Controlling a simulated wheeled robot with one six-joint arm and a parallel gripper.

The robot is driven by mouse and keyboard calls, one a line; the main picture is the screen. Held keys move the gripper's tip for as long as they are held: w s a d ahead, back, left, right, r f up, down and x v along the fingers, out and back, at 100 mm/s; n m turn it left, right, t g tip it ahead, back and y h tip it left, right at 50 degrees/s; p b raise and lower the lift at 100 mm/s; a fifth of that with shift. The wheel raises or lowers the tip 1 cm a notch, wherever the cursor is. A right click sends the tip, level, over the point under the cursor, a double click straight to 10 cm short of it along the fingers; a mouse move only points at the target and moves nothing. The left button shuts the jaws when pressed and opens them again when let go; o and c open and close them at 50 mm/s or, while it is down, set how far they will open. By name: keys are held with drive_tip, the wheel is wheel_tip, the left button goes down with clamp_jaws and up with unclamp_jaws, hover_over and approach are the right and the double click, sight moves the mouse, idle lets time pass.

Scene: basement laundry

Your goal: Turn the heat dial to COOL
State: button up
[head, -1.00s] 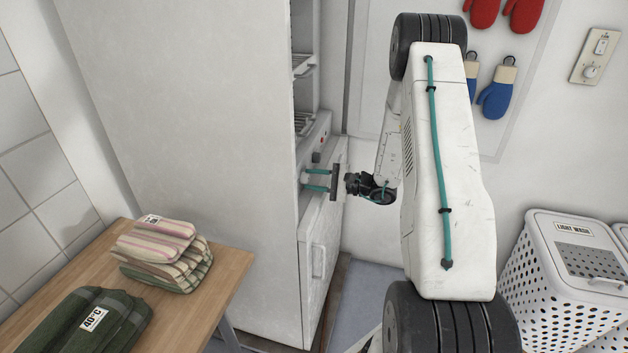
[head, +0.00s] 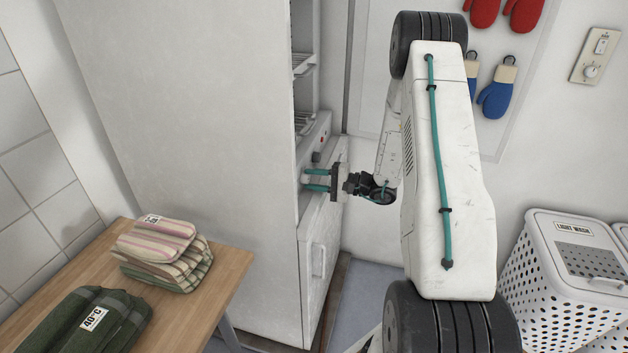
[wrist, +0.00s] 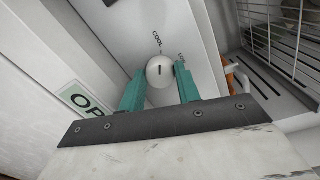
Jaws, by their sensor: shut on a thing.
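The heat dial (wrist: 160,72) is a small white round knob with a dark pointer mark, in the upper middle of the wrist view. The mark points up the picture, about in line with the tick under the COOL label (wrist: 157,37). A second label, partly hidden, is just right of the dial. My gripper (wrist: 161,76) has its teal fingers closed on the dial's two sides. In the head view, my gripper (head: 307,180) reaches into the front of the tall white cabinet (head: 190,130); the dial is hidden there.
Wire racks (wrist: 275,35) and a slotted ledge are right of the dial. A green sign reading "OP" (wrist: 85,103) is at left. A wooden table (head: 215,290) with striped towels (head: 165,250) and a green towel (head: 90,325) stands left. A white hamper (head: 560,270) stands right.

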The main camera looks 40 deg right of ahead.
drive_tip(key=o, duration=1)
drive_tip(key=shift+s, duration=0.1)
drive_tip(key=m, duration=0.5)
drive_tip(key=shift+m, duration=0.3)
drive_tip(key=m, duration=0.6)
drive_tip(key=shift+d+y, duration=0.1)
drive_tip(key=shift+y, duration=0.2)
drive_tip(key=v, duration=0.8)
drive_tip(key=shift+s+a+r+n+g+h, duration=0.85)
drive_tip(key=shift+s+a+r+n+g, duration=1.8)
drive_tip(key=shift+s+a, duration=0.6)
drive_tip(key=shift+s+a+r+n+g+h, duration=0.9)
drive_tip(key=shift+s+a+r+n+g, duration=1.4)
drive_tip(key=shift+s+a+n+g, duration=0.7)
drive_tip(key=shift+s+a+r+n+g+h, duration=0.85)
drive_tip(key=shift+s+a+r+n+g, duration=1.9)
drive_tip(key=shift+s+a, duration=0.75)
